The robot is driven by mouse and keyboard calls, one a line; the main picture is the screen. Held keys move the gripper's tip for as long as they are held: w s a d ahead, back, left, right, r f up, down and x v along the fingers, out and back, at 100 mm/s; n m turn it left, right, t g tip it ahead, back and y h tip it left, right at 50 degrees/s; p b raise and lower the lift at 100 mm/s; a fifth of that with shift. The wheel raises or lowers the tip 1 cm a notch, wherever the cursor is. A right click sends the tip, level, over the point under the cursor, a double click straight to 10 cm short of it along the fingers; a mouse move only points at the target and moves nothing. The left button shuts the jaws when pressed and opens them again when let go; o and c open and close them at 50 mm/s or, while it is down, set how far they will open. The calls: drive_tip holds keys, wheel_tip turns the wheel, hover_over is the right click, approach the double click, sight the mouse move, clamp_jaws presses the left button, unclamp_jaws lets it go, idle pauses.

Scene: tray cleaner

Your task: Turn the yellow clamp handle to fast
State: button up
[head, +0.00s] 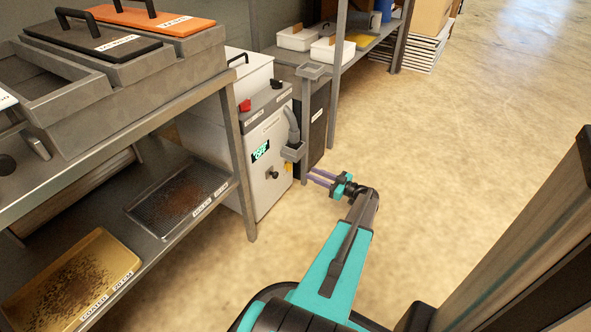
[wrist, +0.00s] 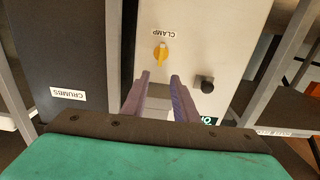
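The yellow clamp handle (wrist: 160,54) sits on the pale front panel of the machine, beside an upside-down CLAMP label (wrist: 164,33) in the wrist view. Its grip looks roughly upright there; no position marks are readable. In the head view only a small yellow patch of the handle (head: 288,167) shows, low near the machine's right edge. My gripper (wrist: 160,76) has its two purple fingers apart with nothing between them. The fingers point at the panel, with the handle just beyond the tips and roughly centred between them. In the head view my gripper (head: 311,175) is just right of the machine.
A black knob (wrist: 207,86) sticks out of the panel right of the fingers. A dark CRUMBS bin (wrist: 62,50) stands to the left. A metal rack (head: 240,150) with trays stands left of the machine in the head view. The floor (head: 450,150) to the right is clear.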

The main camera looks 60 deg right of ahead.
sight(289, 167)
drive_tip(key=w+b, duration=0.3)
drive_tip(key=w, duration=0.7)
